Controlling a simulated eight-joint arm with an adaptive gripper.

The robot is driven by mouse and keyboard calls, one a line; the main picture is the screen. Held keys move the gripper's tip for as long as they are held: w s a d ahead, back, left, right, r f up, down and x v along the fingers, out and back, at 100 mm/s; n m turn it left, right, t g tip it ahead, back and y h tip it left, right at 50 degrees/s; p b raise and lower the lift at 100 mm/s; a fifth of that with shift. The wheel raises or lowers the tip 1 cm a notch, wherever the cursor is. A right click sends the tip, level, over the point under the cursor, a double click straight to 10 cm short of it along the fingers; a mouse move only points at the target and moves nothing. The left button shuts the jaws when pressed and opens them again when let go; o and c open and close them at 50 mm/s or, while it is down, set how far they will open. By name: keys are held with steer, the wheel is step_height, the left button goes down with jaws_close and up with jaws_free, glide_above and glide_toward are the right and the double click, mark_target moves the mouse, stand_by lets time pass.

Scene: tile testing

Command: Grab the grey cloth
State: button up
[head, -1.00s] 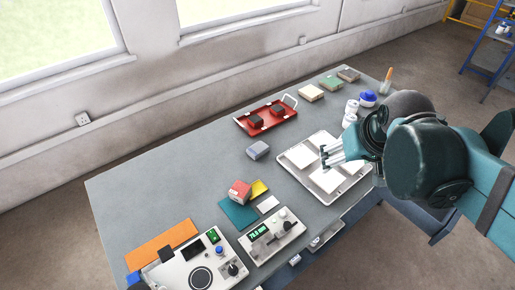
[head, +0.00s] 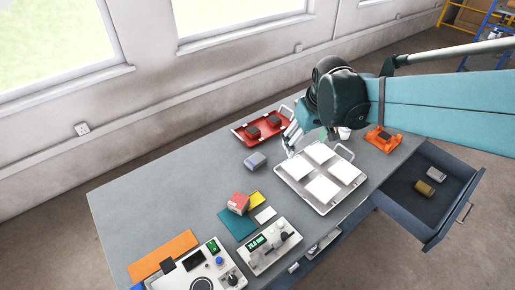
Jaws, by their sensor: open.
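My gripper (head: 291,142) is open and empty, above the table between the red tray and the white-tile tray. A small grey block-like piece (head: 256,161) lies on the table, just left of and below the gripper; I cannot tell whether it is folded cloth. In the open drawer at the right lie a grey roll-shaped piece (head: 436,174) and an olive-brown one (head: 424,188). They are too small to tell for sure whether either is cloth. The gripper is apart from both drawer pieces.
A metal tray (head: 322,208) of white tiles stands below the gripper. A red tray (head: 240,133) with dark blocks is behind. An orange holder (head: 383,148) stands at right. The drawer (head: 456,216) juts out. Instruments (head: 268,248) fill the near end; the table's left is clear.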

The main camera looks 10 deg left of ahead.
steer(key=w+a+f+n+g+p, duration=0.25)
steer(key=w+a+f, duration=0.25)
steer(key=w+a, duration=0.3)
steer(key=n+p, duration=0.2)
steer(key=p, duration=0.1)
glide_toward(255, 159)
steer(key=shift+w+g+h, duration=0.15)
steer(key=shift+g+h, duration=0.2)
steer(key=shift+h, duration=0.05)
steer(key=shift+a+f, duration=0.3)
steer(key=shift+f, duration=0.1)
steer(key=shift+f, duration=0.1)
steer(key=shift+w+f, duration=0.1)
steer(key=shift+f, duration=1.1)
steer(key=shift+w+f, duration=0.15)
steer(key=shift+f, duration=2.45)
